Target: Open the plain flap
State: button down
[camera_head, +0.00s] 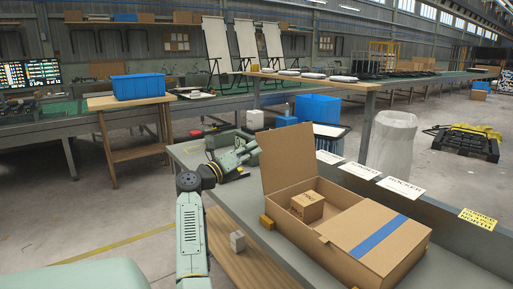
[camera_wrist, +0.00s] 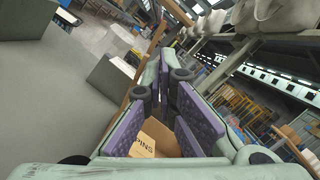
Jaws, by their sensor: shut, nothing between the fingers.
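A brown cardboard box (camera_head: 288,229) stands on the grey worktop. Its plain flap (camera_head: 287,158) stands up, roughly upright, at the box's far left side. The other flap (camera_head: 376,236), with a blue stripe, lies flat over the right part. A small carton (camera_head: 307,206) sits inside the uncovered left part. My gripper (camera_head: 254,149) is shut and empty, just left of the raised flap in the head view; whether it touches the flap I cannot tell. In the wrist view my gripper (camera_wrist: 167,78) shows purple finger pads, with a piece of printed cardboard (camera_wrist: 155,138) seen between the fingers.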

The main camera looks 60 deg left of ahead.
jog(key=shift+a+f+n, duration=0.15)
jog(key=shift+a+n, duration=0.25)
jog(key=shift+a, duration=0.15)
dwell(0.4)
